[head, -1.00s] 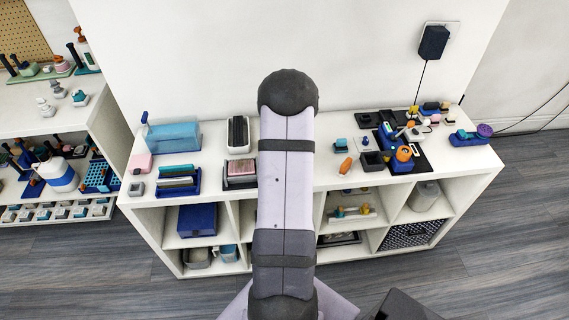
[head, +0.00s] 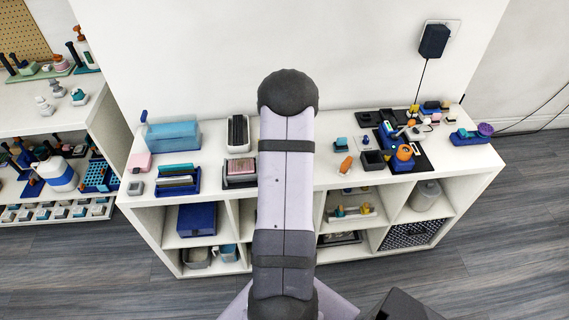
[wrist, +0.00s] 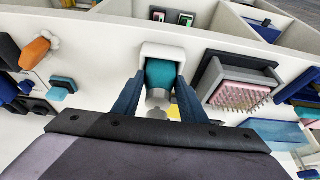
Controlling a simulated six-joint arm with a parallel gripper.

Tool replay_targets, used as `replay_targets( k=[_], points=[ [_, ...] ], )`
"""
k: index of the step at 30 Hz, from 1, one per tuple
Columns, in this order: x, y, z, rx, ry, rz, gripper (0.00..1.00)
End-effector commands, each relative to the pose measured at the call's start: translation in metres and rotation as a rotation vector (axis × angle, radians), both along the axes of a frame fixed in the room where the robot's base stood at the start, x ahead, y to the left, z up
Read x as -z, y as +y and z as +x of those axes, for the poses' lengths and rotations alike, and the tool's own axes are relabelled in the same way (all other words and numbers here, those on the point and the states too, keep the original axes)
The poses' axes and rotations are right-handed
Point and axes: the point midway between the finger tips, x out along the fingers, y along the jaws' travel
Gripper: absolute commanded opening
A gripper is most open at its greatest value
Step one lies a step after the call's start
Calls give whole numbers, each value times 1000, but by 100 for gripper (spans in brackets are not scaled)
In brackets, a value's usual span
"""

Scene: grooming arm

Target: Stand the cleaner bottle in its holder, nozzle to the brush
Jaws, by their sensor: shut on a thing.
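The cleaner bottle, teal with a pale grey top (wrist: 160,75), is between the two blue fingers of my gripper (wrist: 159,103) in the wrist view. My gripper is shut on it. A white holder (wrist: 176,50) stands around the far side of the bottle; I cannot tell whether the bottle is fully seated. The pale top points toward the camera; the nozzle's exact direction is unclear. In the head view my arm hides the gripper, bottle and white holder.
An orange bottle (wrist: 34,52) and a teal-topped block (wrist: 62,88) lie to the left in the wrist view. A blue-clear box (head: 173,136) and a blue rack (head: 178,181) stand on the white shelf top's left part. Dark trays (head: 421,156) crowd its right part.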

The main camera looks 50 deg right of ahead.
Motion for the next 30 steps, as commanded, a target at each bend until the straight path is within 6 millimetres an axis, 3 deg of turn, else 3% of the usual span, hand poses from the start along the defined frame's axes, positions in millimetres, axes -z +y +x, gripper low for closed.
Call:
replay_targets(
  k=[1,3,16,30],
  points=[
    [0,0,0,0,-1,-1,46],
    [0,0,0,0,-1,-1,60],
    [-4,1,-1,0,0,0,60],
    [-51,14,-14,0,-2,-3,60]
  ],
)
